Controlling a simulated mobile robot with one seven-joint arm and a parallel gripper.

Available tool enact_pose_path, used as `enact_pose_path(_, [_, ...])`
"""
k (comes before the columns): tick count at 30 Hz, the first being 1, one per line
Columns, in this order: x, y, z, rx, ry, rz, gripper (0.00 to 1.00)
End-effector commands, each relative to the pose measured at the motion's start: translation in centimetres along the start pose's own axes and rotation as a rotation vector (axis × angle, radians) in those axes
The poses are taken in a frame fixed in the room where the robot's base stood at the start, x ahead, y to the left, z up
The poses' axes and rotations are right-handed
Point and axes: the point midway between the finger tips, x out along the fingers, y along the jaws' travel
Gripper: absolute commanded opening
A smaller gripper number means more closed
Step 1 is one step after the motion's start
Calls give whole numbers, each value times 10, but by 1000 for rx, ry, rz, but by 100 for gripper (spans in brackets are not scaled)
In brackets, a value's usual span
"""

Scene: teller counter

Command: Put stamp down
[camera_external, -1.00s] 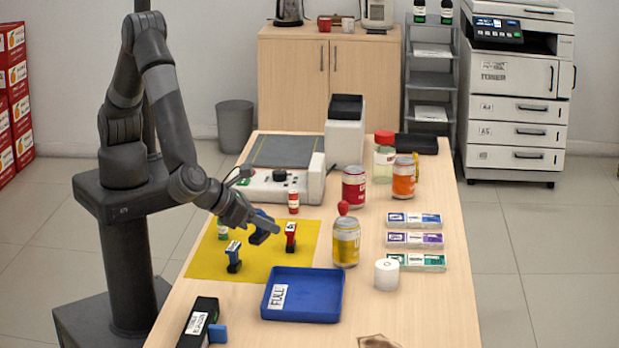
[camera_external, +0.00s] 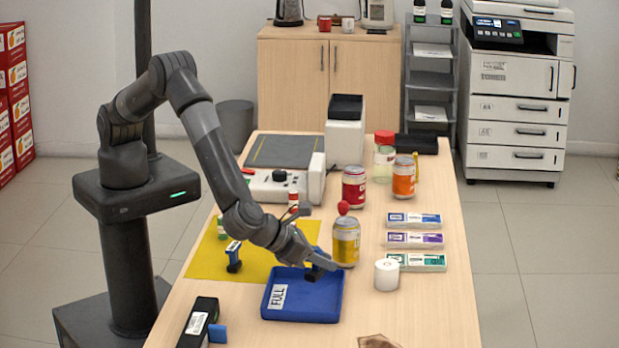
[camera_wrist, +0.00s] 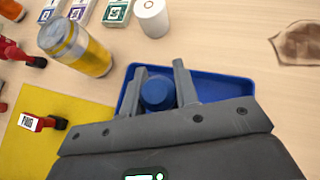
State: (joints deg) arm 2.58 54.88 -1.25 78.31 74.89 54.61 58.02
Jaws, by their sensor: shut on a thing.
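My gripper (camera_external: 318,264) is shut on a blue-handled stamp (camera_wrist: 157,93), low over the blue tray (camera_external: 290,312) marked FULL. In the wrist view, the round blue knob sits between my two fingers, with the tray (camera_wrist: 222,82) behind it. The stamp's dark lower end (camera_external: 312,276) shows below my fingers in the external view. I cannot tell whether it touches the tray floor.
A yellow can (camera_external: 345,243) stands close behind the tray. A white paper roll (camera_external: 386,274) is to its right.

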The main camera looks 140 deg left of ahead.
Motion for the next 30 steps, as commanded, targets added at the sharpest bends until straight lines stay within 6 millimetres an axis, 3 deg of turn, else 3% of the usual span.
enact_pose_path(7, [18,0,-4,0,1,0,5])
enact_pose_path(14, [35,0,-31,1,1,0,5])
enact_pose_path(25, [37,0,-34,0,0,-1,5])
enact_pose_path(26, [38,0,-35,0,0,-1,28])
enact_pose_path(30, [38,0,-34,-1,0,-1,37])
